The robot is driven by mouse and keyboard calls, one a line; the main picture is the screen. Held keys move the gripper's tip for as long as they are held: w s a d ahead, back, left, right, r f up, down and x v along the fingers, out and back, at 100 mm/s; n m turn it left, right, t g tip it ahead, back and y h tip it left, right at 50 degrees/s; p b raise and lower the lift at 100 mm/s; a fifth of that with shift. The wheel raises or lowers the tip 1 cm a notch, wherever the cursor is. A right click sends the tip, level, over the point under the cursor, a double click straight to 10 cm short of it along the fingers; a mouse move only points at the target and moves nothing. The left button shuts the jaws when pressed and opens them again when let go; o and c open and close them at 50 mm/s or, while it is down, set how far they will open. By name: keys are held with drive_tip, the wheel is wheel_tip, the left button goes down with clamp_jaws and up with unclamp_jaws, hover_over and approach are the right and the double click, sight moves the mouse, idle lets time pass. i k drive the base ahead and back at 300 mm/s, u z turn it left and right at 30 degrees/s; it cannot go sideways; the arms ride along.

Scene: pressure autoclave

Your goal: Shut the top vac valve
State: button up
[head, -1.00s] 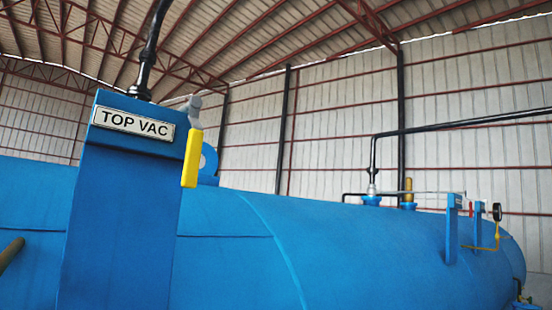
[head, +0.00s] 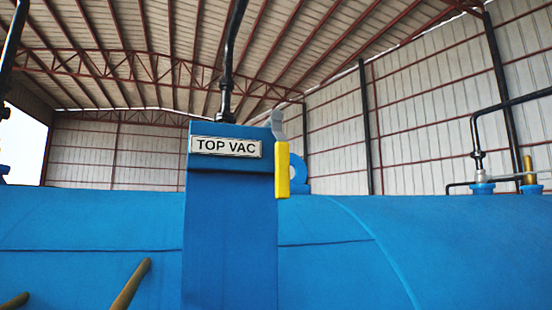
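The top vac valve shows in the head view by its yellow lever handle (head: 282,170), which hangs straight down on a grey metal arm (head: 277,124). It sits at the right edge of a blue upright post (head: 230,240). A white "TOP VAC" label (head: 225,147) is fixed to the front of the post near its top. A black pipe (head: 230,60) rises from the post's top. The valve body is hidden behind the post.
The large blue autoclave vessel (head: 340,260) fills the lower view behind the post. Another pipe fitting (head: 482,172) and a brass-coloured valve (head: 528,172) stand at the right. The space above the vessel is open.

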sight(282, 147)
drive_tip(key=u, duration=1.4)
drive_tip(key=k, duration=0.6)
drive_tip(key=z, duration=0.8)
drive_tip(key=i, duration=1)
